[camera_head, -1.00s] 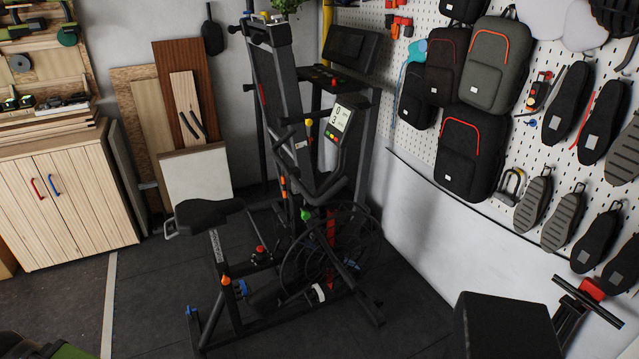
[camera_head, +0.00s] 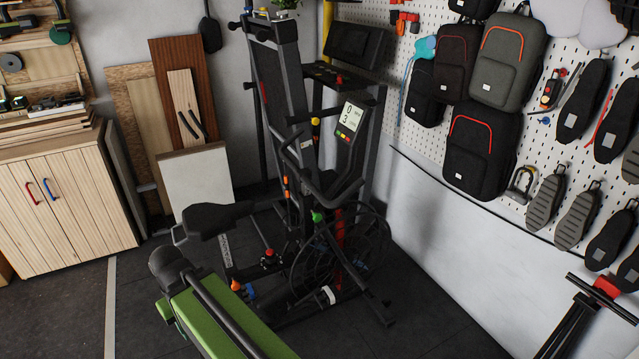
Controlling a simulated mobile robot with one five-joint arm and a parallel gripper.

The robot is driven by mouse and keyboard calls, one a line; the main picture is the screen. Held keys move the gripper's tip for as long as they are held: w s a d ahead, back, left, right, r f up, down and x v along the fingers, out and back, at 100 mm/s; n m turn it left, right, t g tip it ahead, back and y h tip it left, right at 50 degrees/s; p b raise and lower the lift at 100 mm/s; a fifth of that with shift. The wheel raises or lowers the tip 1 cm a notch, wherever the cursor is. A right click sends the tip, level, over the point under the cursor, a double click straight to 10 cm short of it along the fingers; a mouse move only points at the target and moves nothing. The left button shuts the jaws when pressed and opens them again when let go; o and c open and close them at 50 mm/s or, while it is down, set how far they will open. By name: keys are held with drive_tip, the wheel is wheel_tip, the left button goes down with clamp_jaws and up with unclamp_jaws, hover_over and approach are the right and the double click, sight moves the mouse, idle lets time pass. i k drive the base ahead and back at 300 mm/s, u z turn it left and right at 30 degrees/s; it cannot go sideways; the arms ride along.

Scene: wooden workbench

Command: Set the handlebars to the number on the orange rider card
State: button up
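The dark handlebars (camera_head: 345,200) belong to a black exercise bike in the middle of the view. Its console screen (camera_head: 352,117) seems to show a 0 above a 3, with small coloured buttons below. A yellow knob (camera_head: 316,122) sits left of the screen, and a green knob (camera_head: 317,217) sits below the handlebars. An orange knob (camera_head: 235,285) and a red knob (camera_head: 268,254) are lower on the frame. I cannot make out an orange rider card. My green arm link reaches in from the bottom, in front of the bike; my gripper is not in view.
A treadmill (camera_head: 325,75) stands close behind the bike. A wooden cabinet (camera_head: 60,215) is at left, with leaning boards (camera_head: 180,90) beside it. Bags (camera_head: 480,150) and soles hang on the right wall. A black-and-red T-handled item (camera_head: 606,286) is at lower right.

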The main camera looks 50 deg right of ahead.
sight(305, 176)
drive_tip(key=u, duration=0.05)
drive_tip(key=i, duration=1)
drive_tip(key=z, duration=0.05)
